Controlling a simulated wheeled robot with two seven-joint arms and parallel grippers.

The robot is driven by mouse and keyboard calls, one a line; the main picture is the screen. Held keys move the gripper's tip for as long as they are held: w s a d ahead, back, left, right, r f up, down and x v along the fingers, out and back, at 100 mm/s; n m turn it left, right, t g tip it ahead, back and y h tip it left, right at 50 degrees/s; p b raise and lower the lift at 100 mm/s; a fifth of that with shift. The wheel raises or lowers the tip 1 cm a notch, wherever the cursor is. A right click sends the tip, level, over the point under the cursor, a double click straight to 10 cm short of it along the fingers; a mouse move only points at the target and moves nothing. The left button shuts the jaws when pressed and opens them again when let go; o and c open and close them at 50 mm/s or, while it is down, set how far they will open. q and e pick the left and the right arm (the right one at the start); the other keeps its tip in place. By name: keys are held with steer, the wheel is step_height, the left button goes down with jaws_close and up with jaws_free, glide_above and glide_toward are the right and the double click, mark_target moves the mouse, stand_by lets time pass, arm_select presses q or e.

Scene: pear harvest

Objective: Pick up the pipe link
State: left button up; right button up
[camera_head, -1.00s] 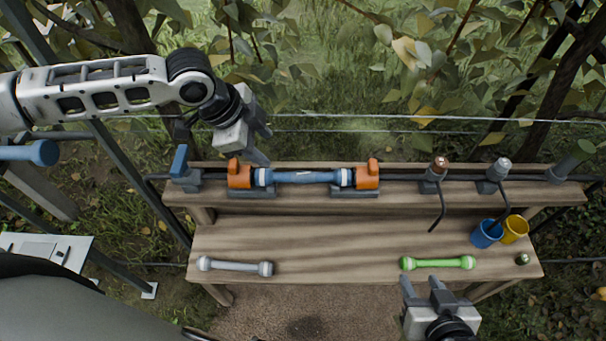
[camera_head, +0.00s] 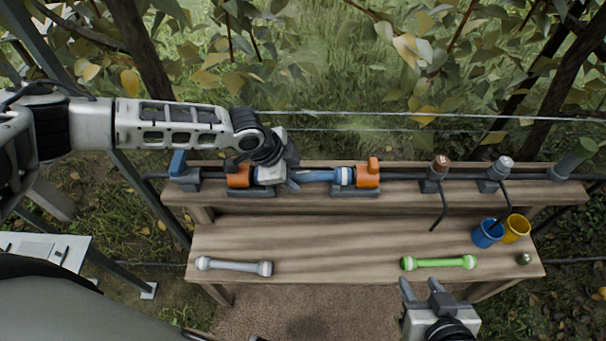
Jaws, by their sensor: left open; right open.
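A blue pipe link (camera_head: 322,175) lies level between two orange clamps, the left one (camera_head: 238,176) and the right one (camera_head: 367,174), on the raised back shelf. My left gripper (camera_head: 290,184) is open at the left part of this blue link and hides its left end; I cannot tell whether it touches. A grey-white pipe link (camera_head: 234,265) lies on the lower bench at the left. A green pipe link (camera_head: 438,263) lies on the lower bench at the right. My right gripper (camera_head: 427,285) is open and empty, just in front of the green link.
A blue cup (camera_head: 487,233) and a yellow cup (camera_head: 515,228) stand at the bench's right, near a small dark green round thing (camera_head: 523,259). A blue-handled valve (camera_head: 181,169) and two capped fittings (camera_head: 437,172) sit along the black pipe. The bench middle (camera_head: 335,240) is clear.

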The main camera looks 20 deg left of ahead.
arm_select(q)
jaws_close()
